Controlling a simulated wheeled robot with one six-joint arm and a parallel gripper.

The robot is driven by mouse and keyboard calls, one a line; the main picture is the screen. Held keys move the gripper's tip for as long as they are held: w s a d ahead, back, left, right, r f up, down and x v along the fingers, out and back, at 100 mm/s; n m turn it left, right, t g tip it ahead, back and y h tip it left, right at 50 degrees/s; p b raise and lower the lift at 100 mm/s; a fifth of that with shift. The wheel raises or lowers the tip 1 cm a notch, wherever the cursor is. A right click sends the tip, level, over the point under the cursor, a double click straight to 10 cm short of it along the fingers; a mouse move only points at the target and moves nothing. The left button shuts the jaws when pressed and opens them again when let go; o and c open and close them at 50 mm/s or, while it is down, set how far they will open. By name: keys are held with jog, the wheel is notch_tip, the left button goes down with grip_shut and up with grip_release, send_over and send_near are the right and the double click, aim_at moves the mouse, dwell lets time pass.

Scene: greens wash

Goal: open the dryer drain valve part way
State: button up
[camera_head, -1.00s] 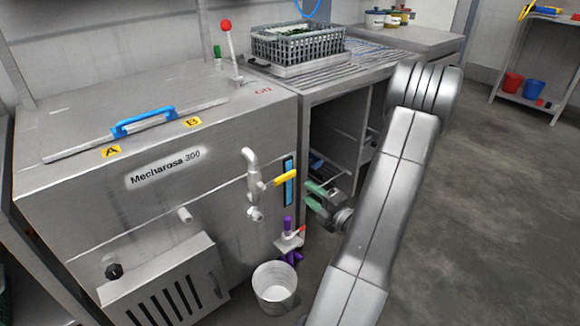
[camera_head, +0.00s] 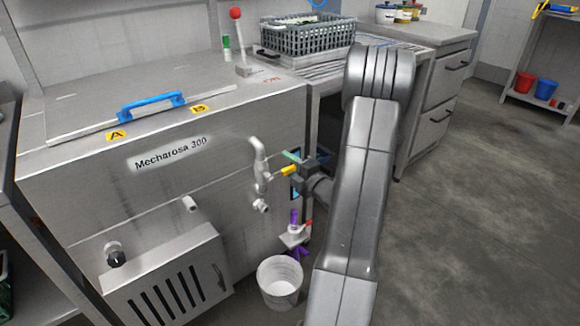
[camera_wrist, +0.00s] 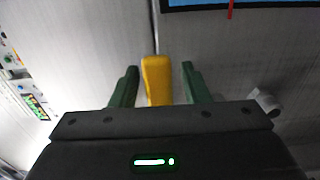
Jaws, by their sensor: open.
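The yellow valve handle (camera_head: 288,170) sticks out to the right from the grey pipe and valve body (camera_head: 261,178) on the front of the steel machine. My gripper (camera_head: 294,160) is at the handle, its green fingers partly hidden behind my own gripper body. In the wrist view the yellow handle (camera_wrist: 157,80) stands between the two green fingers of my gripper (camera_wrist: 158,84), with a small gap on each side. The fingers are open and not closed on it. A pipe end (camera_wrist: 266,101) shows to the right in the wrist view.
A white bucket (camera_head: 280,282) stands on the floor below the valve. A vented steel box (camera_head: 168,285) juts out at lower left. Open floor lies to the right.

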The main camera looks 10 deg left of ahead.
grip_shut()
jog(key=shift+s+a+r+n+p, duration=0.25)
jog(key=shift+r+n, duration=0.6)
jog(key=shift+n, duration=0.45)
jog(key=shift+s+a+r+n+p, duration=0.1)
jog(key=shift+s+r+n+p, duration=0.15)
jog(key=shift+r+n, duration=0.85)
jog(key=shift+s+a+r+n+p, duration=0.25)
jog(key=shift+r+n, duration=0.35)
jog(key=shift+n, duration=0.9)
grip_release()
